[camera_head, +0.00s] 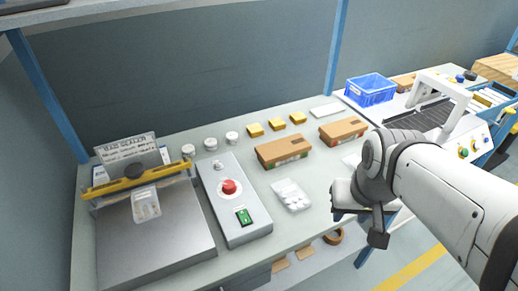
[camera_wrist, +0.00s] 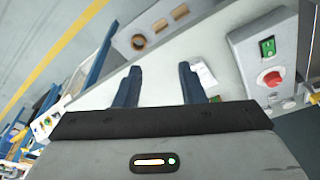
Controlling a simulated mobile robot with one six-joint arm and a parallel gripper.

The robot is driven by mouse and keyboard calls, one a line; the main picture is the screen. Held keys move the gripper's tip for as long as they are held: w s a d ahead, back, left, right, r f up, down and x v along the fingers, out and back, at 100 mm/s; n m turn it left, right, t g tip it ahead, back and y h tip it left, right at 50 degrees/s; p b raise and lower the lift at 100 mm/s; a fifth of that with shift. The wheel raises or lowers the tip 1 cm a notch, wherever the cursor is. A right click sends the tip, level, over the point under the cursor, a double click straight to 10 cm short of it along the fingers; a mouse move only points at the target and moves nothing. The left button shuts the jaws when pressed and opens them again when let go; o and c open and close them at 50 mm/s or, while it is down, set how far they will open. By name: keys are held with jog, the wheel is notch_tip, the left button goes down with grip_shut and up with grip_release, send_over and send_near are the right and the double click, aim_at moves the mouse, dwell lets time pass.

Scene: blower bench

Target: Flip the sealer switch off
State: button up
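The bag sealer (camera_head: 155,225) stands at the left end of the bench in the head view, with a yellow bar and a sign behind it. Beside it is a grey control box (camera_head: 226,188) with a red push button (camera_head: 229,187) and a green rocker switch (camera_head: 243,215). In the wrist view the switch (camera_wrist: 267,46) and red button (camera_wrist: 272,79) show at the upper right. I cannot tell the switch position. My gripper (camera_wrist: 160,77) is open and empty, its two fingers apart; the switch is outside them, to their right. In the head view, my gripper is right of the box, over the bench front.
A clear bag of white items (camera_head: 291,196) lies right of the box. Cardboard boxes (camera_head: 283,149), yellow blocks and white round jars stand farther back. A blue crate (camera_head: 370,89) and a white-framed machine (camera_head: 440,100) are at the right.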

jog(key=shift+o, duration=0.7)
jog(key=shift+d, duration=0.1)
jog(key=shift+w+a+r+p, duration=0.15)
jog(key=shift+w+a+p, duration=0.1)
jog(key=shift+a+p, duration=0.05)
jog(key=n+g+p, duration=0.3)
jog(key=n+p, duration=0.3)
jog(key=p, duration=0.2)
send_near(247, 221)
notch_tip(247, 221, down, 7)
jog(key=shift+s+f, duration=0.15)
jog(key=shift+f, duration=0.05)
